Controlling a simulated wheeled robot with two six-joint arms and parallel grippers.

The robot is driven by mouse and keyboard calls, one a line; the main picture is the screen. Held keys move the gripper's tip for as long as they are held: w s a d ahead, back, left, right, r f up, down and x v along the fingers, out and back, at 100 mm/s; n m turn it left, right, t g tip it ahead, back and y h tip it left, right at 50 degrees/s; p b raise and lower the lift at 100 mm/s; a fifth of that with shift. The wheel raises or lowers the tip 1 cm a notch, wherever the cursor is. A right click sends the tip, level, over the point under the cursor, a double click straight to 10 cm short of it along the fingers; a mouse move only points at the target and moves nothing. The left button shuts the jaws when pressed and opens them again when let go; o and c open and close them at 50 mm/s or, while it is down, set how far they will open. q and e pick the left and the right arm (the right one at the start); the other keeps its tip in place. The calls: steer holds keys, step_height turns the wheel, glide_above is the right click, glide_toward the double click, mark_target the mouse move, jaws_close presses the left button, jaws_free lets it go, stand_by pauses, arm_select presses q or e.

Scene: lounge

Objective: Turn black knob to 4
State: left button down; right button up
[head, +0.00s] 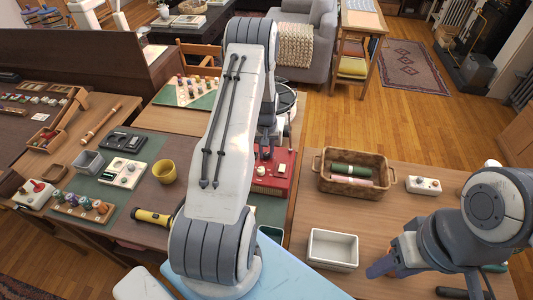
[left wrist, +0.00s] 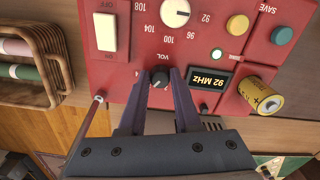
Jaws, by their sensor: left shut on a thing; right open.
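The red radio (head: 277,180) lies face up on the table in the head view, partly hidden by my left arm. In the left wrist view its panel (left wrist: 120,75) appears upside down. The small black knob (left wrist: 160,79), beside the "VOL" label, sits between the fingertips of my left gripper (left wrist: 160,84), which is shut on it. A light mark shows on the knob. The numbers round it are too small to read. In the head view my left gripper (head: 268,150) is over the radio and hides the knob. My right gripper (head: 385,266) is open, low at the right, away from the radio.
The panel also has a cream tuning dial (left wrist: 176,12), an on/off switch (left wrist: 105,32), a "92 MHz" display (left wrist: 209,81) and a yellow battery (left wrist: 260,97). A wicker basket (head: 353,183) and a white tray (head: 333,250) stand right of the radio. A flashlight (head: 151,216) lies left.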

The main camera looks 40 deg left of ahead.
mark_target(266, 154)
arm_select(q)
steer(key=m+b, duration=0.1)
steer(key=m, duration=0.3)
steer(key=shift+b, duration=0.3)
steer(key=shift+m+b, duration=0.45)
steer(key=shift+m, duration=1.45)
steer(key=shift+r, duration=0.1)
steer(key=c, duration=0.9)
jaws_free()
step_height(266, 154, up, 10)
steer(key=b, duration=0.2)
steer(key=shift+r, duration=0.2)
